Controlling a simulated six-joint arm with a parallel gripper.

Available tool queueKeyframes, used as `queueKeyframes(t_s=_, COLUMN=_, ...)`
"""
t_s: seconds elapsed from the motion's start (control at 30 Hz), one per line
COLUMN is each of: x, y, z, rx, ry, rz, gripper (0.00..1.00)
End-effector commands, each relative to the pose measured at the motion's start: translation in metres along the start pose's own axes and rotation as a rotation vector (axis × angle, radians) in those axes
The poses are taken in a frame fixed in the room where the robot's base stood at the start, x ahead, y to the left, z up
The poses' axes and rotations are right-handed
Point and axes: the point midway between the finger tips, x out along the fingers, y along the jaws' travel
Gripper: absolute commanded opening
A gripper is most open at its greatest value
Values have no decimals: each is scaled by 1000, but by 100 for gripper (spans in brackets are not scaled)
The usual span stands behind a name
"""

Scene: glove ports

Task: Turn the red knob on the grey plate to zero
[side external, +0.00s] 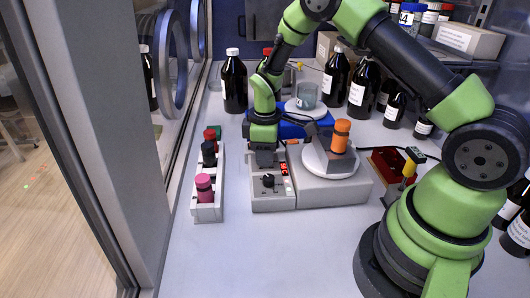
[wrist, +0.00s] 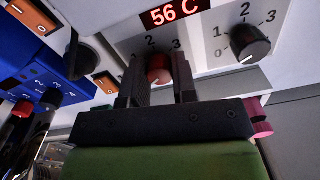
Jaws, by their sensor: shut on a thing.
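The red knob (wrist: 158,68) sits on the light grey plate (wrist: 205,62) in the wrist view, with the digits 2 and 3 showing above it. The fingers of my gripper (wrist: 159,80) are on both sides of it and shut on it. Its lower digits are hidden behind the fingers, and I cannot clearly tell where its pointer stands. In the side view my gripper (side external: 266,158) points down over the back of the grey plate (side external: 272,200) and hides the red knob.
A black knob (wrist: 250,43) with its own 0 to 3 scale is beside the red one. A blue unit (wrist: 40,70) stands at left. A rack (side external: 207,212) of capped vials stands left of the plate; the front bench is clear.

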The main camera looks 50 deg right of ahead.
Motion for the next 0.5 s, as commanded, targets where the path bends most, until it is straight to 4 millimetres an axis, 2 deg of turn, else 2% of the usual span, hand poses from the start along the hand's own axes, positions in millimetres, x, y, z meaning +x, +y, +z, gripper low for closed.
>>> queueKeyframes(t_s=0.17, x=0, y=0, z=0, rx=-1, ry=-2, rz=-1, gripper=2)
queueKeyframes(t_s=0.2, x=0, y=0, z=0, rx=-1, ry=-2, rz=-1, gripper=33)
queueKeyframes(t_s=0.3, x=0, y=0, z=0, rx=0, ry=-1, rz=-1, gripper=52)
queueKeyframes(t_s=0.5, x=0, y=0, z=0, rx=0, ry=0, rz=0, gripper=52)
